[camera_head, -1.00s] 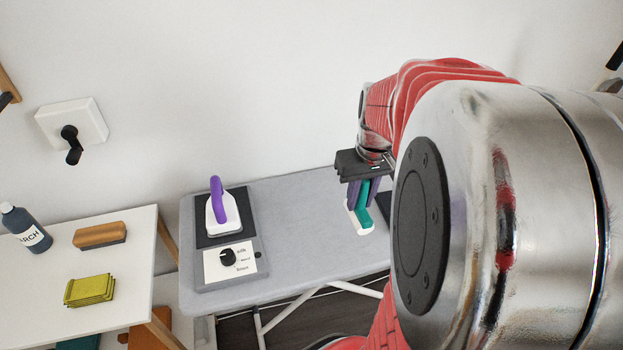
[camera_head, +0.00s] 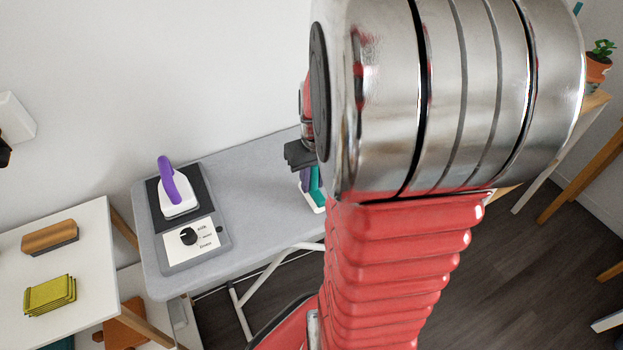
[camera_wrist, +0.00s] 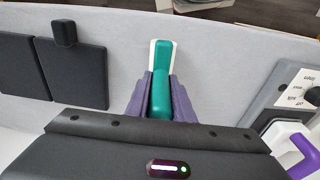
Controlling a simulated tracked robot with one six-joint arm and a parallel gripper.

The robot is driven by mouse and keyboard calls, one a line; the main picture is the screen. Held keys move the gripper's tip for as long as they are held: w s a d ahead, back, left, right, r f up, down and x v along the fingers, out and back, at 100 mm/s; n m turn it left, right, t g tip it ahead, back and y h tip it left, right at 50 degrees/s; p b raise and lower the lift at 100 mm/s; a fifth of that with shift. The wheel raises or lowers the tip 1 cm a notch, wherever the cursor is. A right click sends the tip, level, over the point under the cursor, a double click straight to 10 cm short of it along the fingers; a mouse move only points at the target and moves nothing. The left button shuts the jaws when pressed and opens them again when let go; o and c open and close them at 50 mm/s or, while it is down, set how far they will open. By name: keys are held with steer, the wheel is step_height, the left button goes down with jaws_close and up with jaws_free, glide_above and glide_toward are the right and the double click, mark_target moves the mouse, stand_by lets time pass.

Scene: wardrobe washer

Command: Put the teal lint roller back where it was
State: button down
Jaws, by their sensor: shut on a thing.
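My gripper (camera_wrist: 162,100) is shut on the teal lint roller (camera_wrist: 163,56), with a purple finger on each side of its teal handle. A white part of the roller shows behind the teal in the wrist view. In the head view, the teal lint roller (camera_head: 315,186) hangs below my gripper (camera_head: 308,178), over the right part of the grey ironing board (camera_head: 255,180). I cannot tell whether it touches the board. My own arm hides much of the area to the right.
An iron with a purple handle (camera_head: 168,182) stands on a dark pad beside a dial panel (camera_head: 190,238). Two dark pads (camera_wrist: 73,70) with a black knob lie left in the wrist view. A white table (camera_head: 85,225) holds a wooden brush (camera_head: 50,237) and yellow-green cloths (camera_head: 50,295).

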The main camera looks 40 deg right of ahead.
mark_target(316, 168)
steer(key=shift+f, duration=0.1)
steer(key=c, duration=1.5)
jaws_free()
steer(key=shift+c, duration=0.2)
steer(key=r, duration=0.4)
steer(key=s+r, duration=0.1)
steer(key=r, duration=0.7)
steer(key=shift+s+a, duration=0.25)
steer(key=s+a+r+n+t, duration=0.1)
steer(key=a+r+t, duration=0.1)
steer(key=a, duration=0.9)
steer(key=s+a+r+n+t, duration=0.1)
steer(key=s+a+n+t, duration=0.1)
steer(key=a, duration=0.9)
steer(key=shift+a+r+n, duration=0.3)
steer(key=shift+a+r, duration=0.1)
